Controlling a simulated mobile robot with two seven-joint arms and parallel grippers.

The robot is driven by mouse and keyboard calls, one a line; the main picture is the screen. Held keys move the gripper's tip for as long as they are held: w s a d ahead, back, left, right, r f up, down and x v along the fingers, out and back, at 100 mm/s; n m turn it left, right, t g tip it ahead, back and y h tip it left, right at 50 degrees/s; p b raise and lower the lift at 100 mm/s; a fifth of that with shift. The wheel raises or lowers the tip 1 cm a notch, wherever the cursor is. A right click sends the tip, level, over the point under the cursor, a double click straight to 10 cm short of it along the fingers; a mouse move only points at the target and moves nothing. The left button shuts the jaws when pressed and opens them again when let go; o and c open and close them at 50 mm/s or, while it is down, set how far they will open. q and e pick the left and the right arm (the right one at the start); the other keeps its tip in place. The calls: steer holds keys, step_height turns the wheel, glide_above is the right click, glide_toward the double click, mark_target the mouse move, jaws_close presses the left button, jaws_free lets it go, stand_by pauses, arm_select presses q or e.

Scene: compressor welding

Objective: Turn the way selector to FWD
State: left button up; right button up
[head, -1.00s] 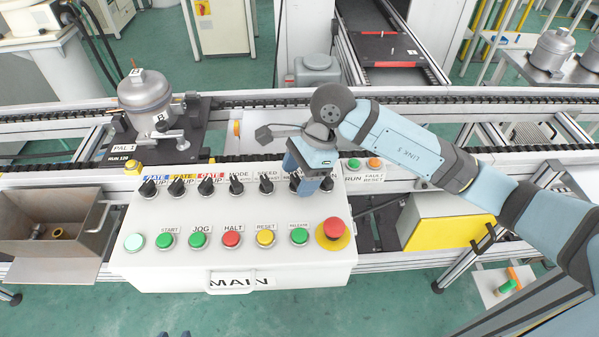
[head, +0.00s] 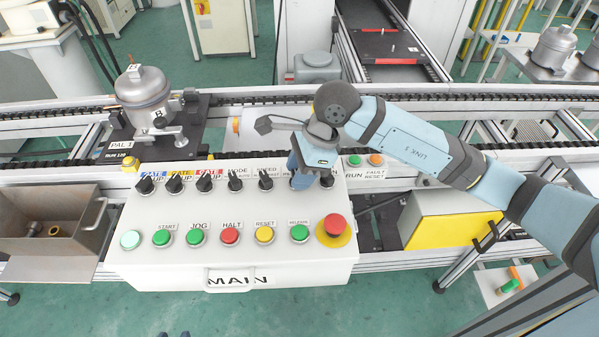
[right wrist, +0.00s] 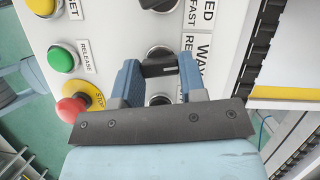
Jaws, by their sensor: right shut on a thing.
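The way selector (right wrist: 160,66) is a black knob on the white control panel (head: 150,210). In the right wrist view it sits between the two blue-grey fingers of my right gripper (right wrist: 159,72), beside a partly covered label starting "WAY". My right gripper (head: 305,170) is shut on this knob and points down at the panel. In the head view the gripper hides the knob and most of its label, so I cannot read its setting. My left gripper is not in view.
The speed selector (head: 266,180) is just left of my gripper and another black knob (head: 327,179) just right. A row of push buttons, including the red halt button (head: 230,237), lies in front, with the red emergency stop (head: 334,226) at its right end.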

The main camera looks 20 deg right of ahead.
steer(key=m+t+b, duration=0.1)
steer(key=m, duration=0.2)
steer(key=m+t+h+b, duration=0.1)
steer(key=m+b, duration=0.1)
steer(key=m, duration=0.1)
steer(key=shift+s, duration=0.15)
steer(key=shift+m, duration=0.3)
steer(key=o, duration=0.9)
steer(key=v, duration=1.4)
steer(key=shift+s+a, duration=0.1)
steer(key=shift+s, duration=0.1)
steer(key=shift+s+a+f, duration=0.1)
steer(key=shift+f, duration=0.05)
